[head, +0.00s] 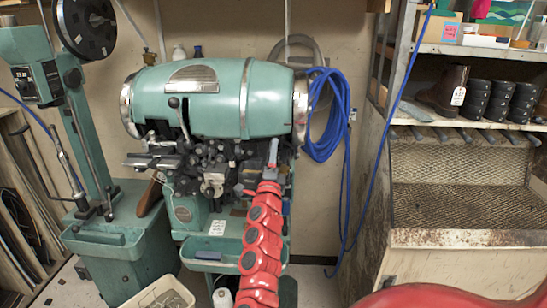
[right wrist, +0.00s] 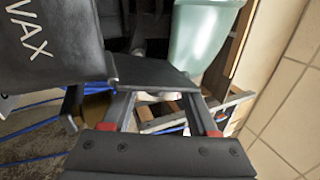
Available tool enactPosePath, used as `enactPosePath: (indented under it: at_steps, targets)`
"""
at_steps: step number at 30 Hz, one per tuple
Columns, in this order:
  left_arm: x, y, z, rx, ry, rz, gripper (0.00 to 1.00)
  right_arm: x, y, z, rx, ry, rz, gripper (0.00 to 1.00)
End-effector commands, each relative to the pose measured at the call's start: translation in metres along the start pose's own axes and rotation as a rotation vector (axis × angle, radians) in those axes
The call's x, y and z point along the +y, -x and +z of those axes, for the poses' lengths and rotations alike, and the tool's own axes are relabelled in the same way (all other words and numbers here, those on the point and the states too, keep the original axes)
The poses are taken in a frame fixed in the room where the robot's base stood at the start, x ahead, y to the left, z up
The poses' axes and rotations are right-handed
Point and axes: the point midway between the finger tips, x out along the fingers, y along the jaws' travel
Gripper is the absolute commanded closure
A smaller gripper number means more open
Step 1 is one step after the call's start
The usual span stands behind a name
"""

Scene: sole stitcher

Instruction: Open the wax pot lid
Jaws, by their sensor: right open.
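The wax pot (right wrist: 45,45) is a dark box with white "WAX" lettering at the upper left of the right wrist view. A flat dark plate (right wrist: 152,72), possibly part of its lid, lies beside it across the tips of my right gripper. I cannot tell whether they touch. My right gripper (head: 272,155) is at the front of the green stitching machine (head: 215,95), at the end of my red arm. Its jaws are open, and both fingers show in the right wrist view (right wrist: 158,100). In the head view I cannot make out the pot clearly. My left gripper is out of view.
Metal machine parts (head: 215,165) crowd the space left of my right gripper. A coiled blue hose (head: 325,115) hangs to its right. A shelf with boots (head: 445,90) stands at the right, and a pale bin (head: 160,292) at the lower left.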

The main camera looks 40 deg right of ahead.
Motion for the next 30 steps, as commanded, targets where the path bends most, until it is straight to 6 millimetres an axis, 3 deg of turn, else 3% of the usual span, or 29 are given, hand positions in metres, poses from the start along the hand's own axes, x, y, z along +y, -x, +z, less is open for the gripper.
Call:
enactPosePath:
  at_steps: [5,11,30]
  targets:
    - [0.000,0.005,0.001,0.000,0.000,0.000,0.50,0.002,0.009,0.002,-0.001,-0.002,0.000,0.41]
    - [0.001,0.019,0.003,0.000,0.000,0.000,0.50,0.004,0.035,0.001,-0.001,-0.001,0.001,0.41]
    - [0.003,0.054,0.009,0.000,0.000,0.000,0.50,0.002,0.157,0.000,-0.001,-0.002,0.001,0.41]
